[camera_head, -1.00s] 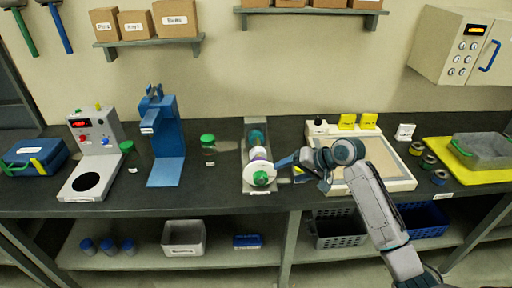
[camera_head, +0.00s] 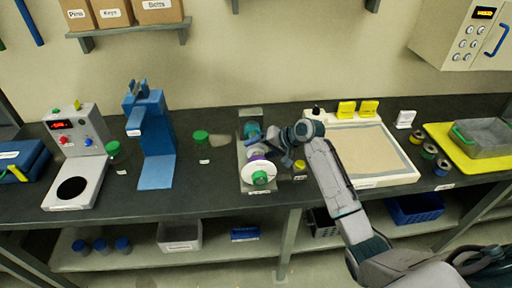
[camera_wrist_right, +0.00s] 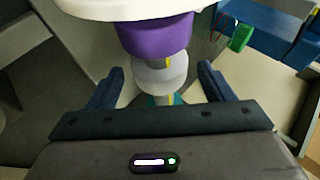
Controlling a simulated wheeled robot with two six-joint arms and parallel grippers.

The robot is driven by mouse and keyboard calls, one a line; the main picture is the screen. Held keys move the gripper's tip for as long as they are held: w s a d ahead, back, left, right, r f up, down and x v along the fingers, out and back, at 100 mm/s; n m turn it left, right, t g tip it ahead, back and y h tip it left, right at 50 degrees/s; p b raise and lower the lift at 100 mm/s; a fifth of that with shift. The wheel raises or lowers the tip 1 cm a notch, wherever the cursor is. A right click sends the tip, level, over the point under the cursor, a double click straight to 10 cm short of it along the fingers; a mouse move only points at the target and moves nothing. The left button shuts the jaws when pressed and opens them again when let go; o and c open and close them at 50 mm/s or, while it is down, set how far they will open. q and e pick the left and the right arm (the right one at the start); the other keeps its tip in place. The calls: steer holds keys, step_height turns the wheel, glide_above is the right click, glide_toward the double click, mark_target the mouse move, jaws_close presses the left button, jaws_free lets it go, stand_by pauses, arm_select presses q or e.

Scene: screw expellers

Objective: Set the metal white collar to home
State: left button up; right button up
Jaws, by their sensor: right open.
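The screw expeller (camera_head: 247,185) stands on the dark bench in the head view, with a white disc and green knob (camera_head: 260,177) at its front, a purple part behind them and a teal part (camera_head: 251,130) further back. In the right wrist view, the whitish metal collar (camera_wrist_right: 158,76) sits just beyond the purple part (camera_wrist_right: 155,38), on the shaft line. My right gripper (camera_head: 268,142) is at the expeller. Its open fingers (camera_wrist_right: 162,76) lie either side of the collar, with gaps visible. In the head view the gripper largely hides the collar. My left gripper is out of view.
A green-lidded jar (camera_head: 201,147) and a blue press (camera_head: 155,140) stand left of the expeller. A small yellow-topped item (camera_head: 300,165) is close to its right. A sand-coloured tray (camera_head: 385,182) lies further right.

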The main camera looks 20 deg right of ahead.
steer(key=shift+x, duration=1.15)
steer(key=shift+c, duration=1.3)
steer(key=c, duration=1.1)
steer(key=w, duration=0.2)
steer(key=w+d+b, duration=0.1)
steer(key=w, duration=0.1)
steer(key=shift+f, duration=0.1)
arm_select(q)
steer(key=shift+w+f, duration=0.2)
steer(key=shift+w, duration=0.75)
arm_select(e)
steer(key=shift+s, duration=0.1)
steer(key=o, duration=1.4)
steer(key=shift+c, duration=0.2)
